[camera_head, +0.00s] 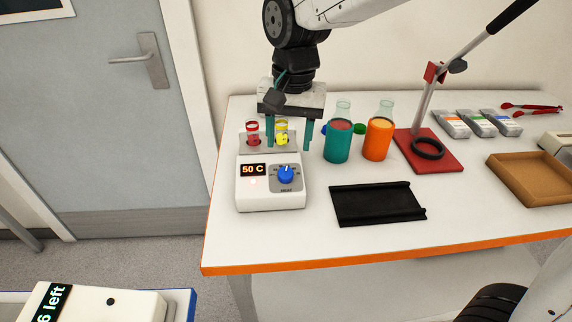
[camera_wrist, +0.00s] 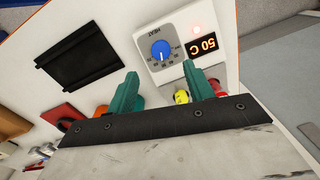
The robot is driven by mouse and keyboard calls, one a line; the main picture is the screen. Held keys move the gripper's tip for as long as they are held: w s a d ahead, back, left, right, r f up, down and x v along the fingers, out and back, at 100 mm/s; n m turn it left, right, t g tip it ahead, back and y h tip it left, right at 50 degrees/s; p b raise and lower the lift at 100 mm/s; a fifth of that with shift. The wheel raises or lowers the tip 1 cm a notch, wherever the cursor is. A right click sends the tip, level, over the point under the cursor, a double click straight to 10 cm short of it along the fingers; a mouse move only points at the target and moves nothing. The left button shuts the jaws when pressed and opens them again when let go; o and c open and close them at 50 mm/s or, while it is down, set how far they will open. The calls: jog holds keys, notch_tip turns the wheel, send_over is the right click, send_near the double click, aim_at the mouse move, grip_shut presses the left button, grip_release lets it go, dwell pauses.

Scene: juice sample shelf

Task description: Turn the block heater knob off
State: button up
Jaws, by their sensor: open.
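The block heater (camera_head: 269,195) is a white box near the left end of the table, with a lit "50 C" display (camera_head: 253,170) and a small red light. Its blue knob (camera_head: 286,174) sits on a grey dial marked HEAT. In the wrist view the knob (camera_wrist: 160,49) lies beyond the fingertips, and its white pointer is off the display side. Red and yellow sample tubes (camera_head: 253,134) stand in the heater's block. My gripper (camera_head: 289,146) is open and empty, pointing down above the back of the heater, its teal fingers around the yellow tube area. The fingers appear apart from the knob.
Teal (camera_head: 338,143) and orange (camera_head: 378,138) flasks stand right of the heater. A black tray (camera_head: 376,204) lies in front of them. A red stand (camera_head: 441,158) with a ring and a brown tray (camera_head: 533,178) are farther right. The front table strip is clear.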

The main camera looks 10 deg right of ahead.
aim_at(286, 171)
jog(key=f, duration=0.7)
jog(key=shift+a+f, duration=0.3)
jog(key=shift+f, duration=0.1)
jog(key=c, duration=1)
